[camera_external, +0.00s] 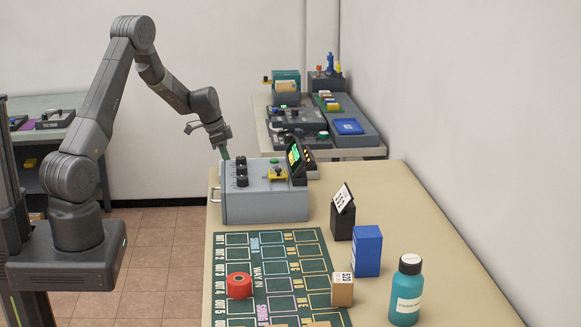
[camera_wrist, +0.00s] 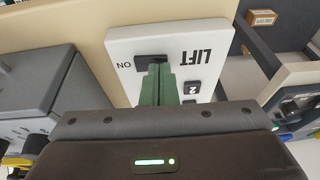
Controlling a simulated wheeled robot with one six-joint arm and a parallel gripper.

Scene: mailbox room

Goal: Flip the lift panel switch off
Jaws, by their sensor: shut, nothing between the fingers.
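The lift panel (camera_wrist: 127,44) is a pale plate with "LIFT" lettering, seen upside down in the wrist view. Its black switch (camera_wrist: 147,61) sits beside the word "ON". A dark button marked "2" (camera_wrist: 191,88) is on the same plate. My gripper (camera_wrist: 159,68) is shut and empty, its green fingers pressed together. The fingertips overlap the switch's lower edge in the wrist view; I cannot tell whether they touch it. In the external view my gripper (camera_external: 226,157) points down just behind the grey control box, and the lift panel is not visible there.
The grey control box (camera_external: 265,205) with knobs stands on the beige table (camera_external: 425,215). A black sign holder (camera_external: 342,220), blue box (camera_external: 367,250), red roll (camera_external: 239,286), small carton (camera_external: 342,290) and teal bottle (camera_external: 404,292) stand nearer. The table's right side is clear.

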